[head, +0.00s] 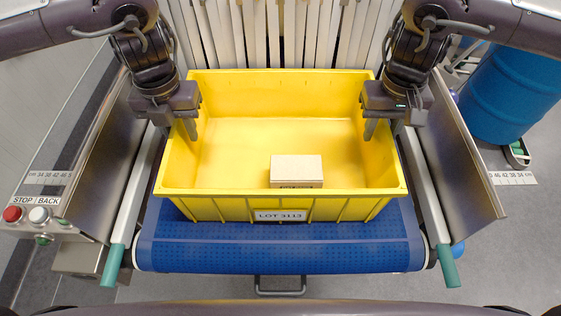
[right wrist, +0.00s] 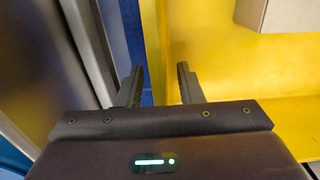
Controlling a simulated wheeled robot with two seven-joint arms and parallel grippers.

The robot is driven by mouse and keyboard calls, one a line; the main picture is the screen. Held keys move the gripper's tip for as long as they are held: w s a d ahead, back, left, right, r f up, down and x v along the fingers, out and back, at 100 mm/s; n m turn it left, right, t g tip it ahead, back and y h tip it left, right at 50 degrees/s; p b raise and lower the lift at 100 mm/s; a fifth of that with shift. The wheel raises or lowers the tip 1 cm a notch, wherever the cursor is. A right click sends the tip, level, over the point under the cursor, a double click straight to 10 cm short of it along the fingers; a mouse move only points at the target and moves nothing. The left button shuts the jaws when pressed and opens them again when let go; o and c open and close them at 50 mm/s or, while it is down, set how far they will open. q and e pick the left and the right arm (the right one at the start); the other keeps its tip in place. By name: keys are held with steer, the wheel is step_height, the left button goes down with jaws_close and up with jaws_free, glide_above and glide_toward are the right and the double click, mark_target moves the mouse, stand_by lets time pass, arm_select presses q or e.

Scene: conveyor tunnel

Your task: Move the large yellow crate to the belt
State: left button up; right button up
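The large yellow crate (head: 335,207) sits level on the blue belt (head: 280,257), its label facing me. A pale box (head: 296,170) lies inside it near the front wall. My left gripper (head: 178,129) is at the crate's left wall, with one finger inside; its outer finger is mostly hidden. My right gripper (head: 382,128) is at the right wall. In the right wrist view its fingers (right wrist: 158,85) stand apart, one on each side of the yellow wall (right wrist: 154,45), with a gap showing on the inner side. Both grippers look open.
Metal side guards (head: 462,150) and rails with green ends (head: 447,265) flank the belt. Pale strip curtains (head: 280,35) hang behind the crate. A blue drum (head: 515,90) stands at right, and a button panel (head: 35,215) at left.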

arm_select(q)
step_height(320, 180, up, 12)
arm_select(e)
steer(key=shift+r, duration=0.1)
step_height(320, 180, up, 12)
steer(key=shift+f, duration=0.1)
stand_by(0.7)
stand_by(0.4)
